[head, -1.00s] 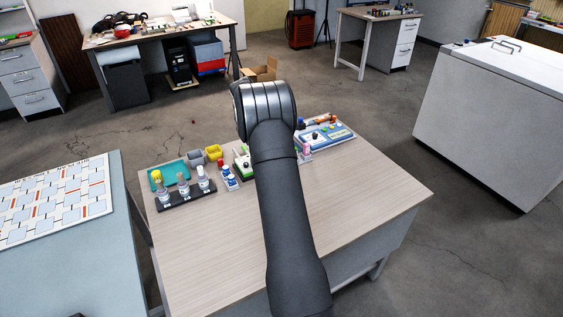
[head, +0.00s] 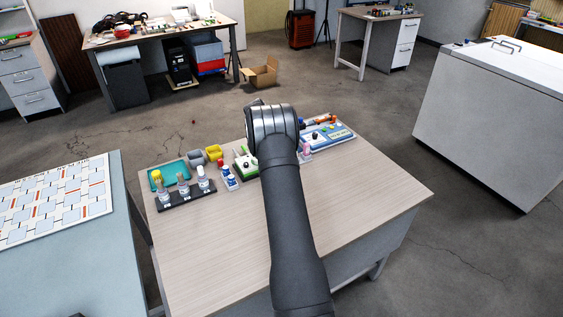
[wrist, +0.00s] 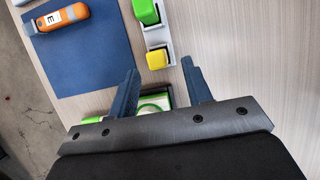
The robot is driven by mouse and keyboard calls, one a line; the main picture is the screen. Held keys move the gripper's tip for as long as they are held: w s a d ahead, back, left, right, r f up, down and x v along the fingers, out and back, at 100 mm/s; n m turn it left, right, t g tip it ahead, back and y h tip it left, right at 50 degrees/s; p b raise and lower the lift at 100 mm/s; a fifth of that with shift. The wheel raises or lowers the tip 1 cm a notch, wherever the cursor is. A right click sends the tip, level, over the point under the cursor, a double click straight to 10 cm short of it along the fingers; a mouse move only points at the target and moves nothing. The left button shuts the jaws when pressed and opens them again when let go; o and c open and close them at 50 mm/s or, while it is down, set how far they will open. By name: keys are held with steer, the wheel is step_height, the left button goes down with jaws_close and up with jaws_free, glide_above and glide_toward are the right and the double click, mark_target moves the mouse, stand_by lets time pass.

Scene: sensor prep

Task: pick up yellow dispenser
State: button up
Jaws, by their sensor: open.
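My gripper (wrist: 160,66) shows in the wrist view with its two blue-grey fingers apart and nothing held between them. A small yellow block-like piece (wrist: 157,59), which may be the yellow dispenser, sits in a light grey holder (wrist: 159,39) beside a green one (wrist: 147,12). It lies in line with the gap between the fingertips; I cannot tell the height between them. In the head view my arm hides the gripper and this spot. A separate yellow item (head: 156,174) stands on a teal tray (head: 172,184) at the left of the table.
A green and white item (wrist: 155,101) shows between the fingers. A blue mat (wrist: 88,55) with an orange tool (wrist: 62,18) lies left of the holder. A bottle rack (head: 187,203), grey and yellow cups (head: 213,152) and a blue-white device (head: 327,137) stand along the table's far side. The near tabletop is clear.

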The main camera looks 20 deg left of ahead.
steer(key=x, duration=0.5)
steer(key=shift+w, duration=0.15)
jaws_close()
